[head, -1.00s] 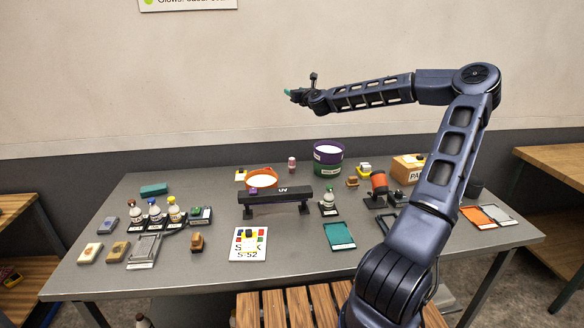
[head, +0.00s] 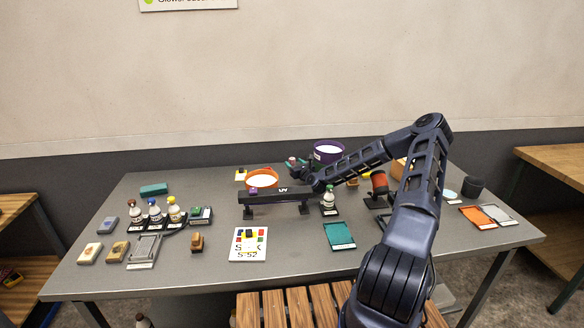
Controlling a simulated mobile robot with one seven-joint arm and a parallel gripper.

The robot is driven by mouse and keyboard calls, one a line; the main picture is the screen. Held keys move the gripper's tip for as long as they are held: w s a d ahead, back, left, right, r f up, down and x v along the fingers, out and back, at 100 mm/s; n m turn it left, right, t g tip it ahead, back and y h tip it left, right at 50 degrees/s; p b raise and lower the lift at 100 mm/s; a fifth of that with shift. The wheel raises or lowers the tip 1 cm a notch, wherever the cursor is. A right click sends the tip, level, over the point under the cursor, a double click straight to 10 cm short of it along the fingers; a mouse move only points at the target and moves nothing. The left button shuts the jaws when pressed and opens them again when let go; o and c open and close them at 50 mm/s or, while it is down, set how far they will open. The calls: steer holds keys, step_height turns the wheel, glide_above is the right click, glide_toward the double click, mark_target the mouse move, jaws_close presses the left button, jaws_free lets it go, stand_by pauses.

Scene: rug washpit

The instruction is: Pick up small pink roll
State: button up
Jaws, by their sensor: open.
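The small pink roll (head: 292,160) stands upright at the back of the grey table, between the orange-rimmed bowl and the purple tub. Only a small part of it shows, close to my gripper. My gripper (head: 298,164) is low over the back of the table, with its fingertips right at the roll in the picture. The jaws are open. Whether the fingers are around the roll or just beside it I cannot tell at this size.
The orange-rimmed bowl (head: 262,178) is left of my gripper. A black UV bar (head: 275,196) on feet stands in front. The purple tub (head: 327,151) is behind my forearm. A bottle (head: 328,203) stands below my wrist.

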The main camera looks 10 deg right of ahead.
mark_target(290, 161)
steer(key=shift+w+f, duration=0.15)
steer(key=shift+f, duration=0.15)
steer(key=shift+x, duration=2.4)
steer(key=c, duration=1.1)
steer(key=shift+r, duration=0.1)
